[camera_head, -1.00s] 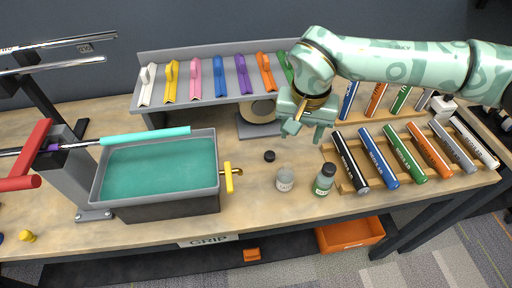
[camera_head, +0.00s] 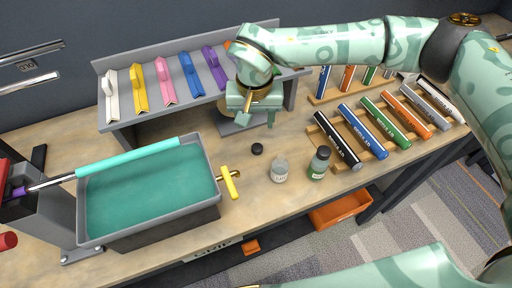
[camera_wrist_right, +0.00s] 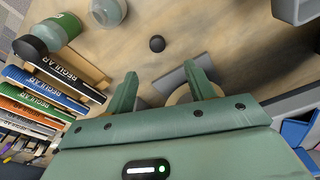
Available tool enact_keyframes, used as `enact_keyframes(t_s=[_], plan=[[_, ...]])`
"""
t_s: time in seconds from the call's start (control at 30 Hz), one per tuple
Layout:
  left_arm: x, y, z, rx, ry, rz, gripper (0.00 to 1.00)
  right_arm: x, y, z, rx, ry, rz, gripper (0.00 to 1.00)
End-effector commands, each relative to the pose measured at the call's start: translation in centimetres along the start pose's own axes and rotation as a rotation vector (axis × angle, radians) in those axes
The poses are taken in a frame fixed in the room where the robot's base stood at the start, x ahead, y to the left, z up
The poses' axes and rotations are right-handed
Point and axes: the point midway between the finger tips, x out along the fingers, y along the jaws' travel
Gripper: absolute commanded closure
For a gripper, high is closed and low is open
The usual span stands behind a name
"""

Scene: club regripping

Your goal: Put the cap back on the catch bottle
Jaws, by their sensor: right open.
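A small black cap (camera_head: 257,148) lies on the wooden bench. It also shows in the right wrist view (camera_wrist_right: 157,43), just beyond the fingertips. A clear, uncapped-looking bottle (camera_head: 280,171), apparently the catch bottle, stands to the right and nearer the front; it is cut by the top edge of the right wrist view (camera_wrist_right: 108,10). My right gripper (camera_head: 256,118) is open and empty, above the bench and behind the cap in the head view. Its two fingers are spread apart in the right wrist view (camera_wrist_right: 161,76). My left gripper is out of view.
A green-labelled bottle with a black lid (camera_head: 319,163) stands close right of the clear one. A tray of teal liquid (camera_head: 215,165) with a yellow-handled tap (camera_head: 231,182) is left. A grip rack (camera_head: 118,126) stands behind; labelled tubes (camera_head: 336,140) lie right.

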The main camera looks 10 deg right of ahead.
Motion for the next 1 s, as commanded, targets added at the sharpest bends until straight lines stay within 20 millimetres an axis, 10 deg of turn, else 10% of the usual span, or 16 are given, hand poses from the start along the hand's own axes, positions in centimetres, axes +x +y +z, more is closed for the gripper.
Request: enact_keyframes(t_s=[0.3,1.0], plan=[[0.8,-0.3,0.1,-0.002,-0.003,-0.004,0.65,6.2,0.0,0.1,0.0,-0.002,0.0,0.46],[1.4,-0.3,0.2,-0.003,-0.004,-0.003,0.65,10.3,0.5,-0.1,0.001,-0.003,0.0,0.46]])
